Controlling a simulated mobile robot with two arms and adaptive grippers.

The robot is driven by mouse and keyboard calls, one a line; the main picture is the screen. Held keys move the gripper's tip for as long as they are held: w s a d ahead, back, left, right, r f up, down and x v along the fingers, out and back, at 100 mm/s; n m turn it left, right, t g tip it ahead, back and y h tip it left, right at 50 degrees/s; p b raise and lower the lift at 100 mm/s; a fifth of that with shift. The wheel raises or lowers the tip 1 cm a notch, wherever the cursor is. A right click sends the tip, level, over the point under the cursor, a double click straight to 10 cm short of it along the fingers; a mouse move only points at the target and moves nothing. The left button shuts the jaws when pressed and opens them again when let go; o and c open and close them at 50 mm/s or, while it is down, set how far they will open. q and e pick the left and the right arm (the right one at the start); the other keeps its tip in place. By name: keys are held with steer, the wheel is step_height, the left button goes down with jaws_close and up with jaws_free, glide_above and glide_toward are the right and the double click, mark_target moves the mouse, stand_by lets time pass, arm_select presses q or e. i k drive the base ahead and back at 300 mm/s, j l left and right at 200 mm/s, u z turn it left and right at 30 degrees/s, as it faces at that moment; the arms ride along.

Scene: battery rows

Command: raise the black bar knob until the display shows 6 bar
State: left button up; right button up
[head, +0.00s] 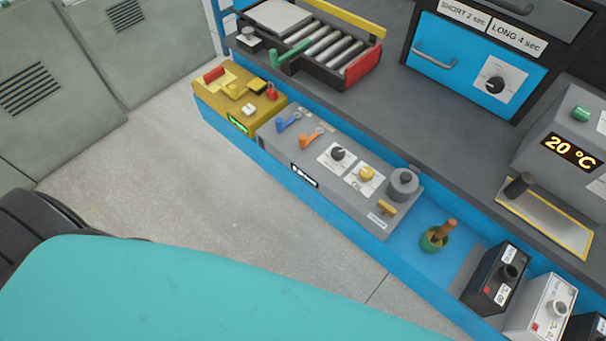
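A grey control box (300,145) stands on the blue bench. It carries a black knob (337,154) on a white plate and a yellow knob (366,174) on another plate. A small dark display (305,176) with white marks is on its front face; the reading is too small to tell. Another black knob (495,85) is on a white plate on the blue cabinet. I cannot tell from the labels which knob is the bar knob. Neither of my grippers is in view.
A yellow device (238,98) with a green display stands left of the control box. A grey unit with a "20 °C" display (571,153) is at the right. Several knob boxes, including a black one (494,277), stand at lower right. Open floor (170,190) lies before the bench.

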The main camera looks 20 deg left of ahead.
mark_target(338, 153)
steer(key=k+j, duration=0.15)
steer(key=j, duration=0.25)
steer(key=k+j+z, duration=0.1)
steer(key=j, duration=0.25)
steer(key=k+j, duration=0.2)
steer(key=j, duration=0.2)
steer(key=z, duration=0.05)
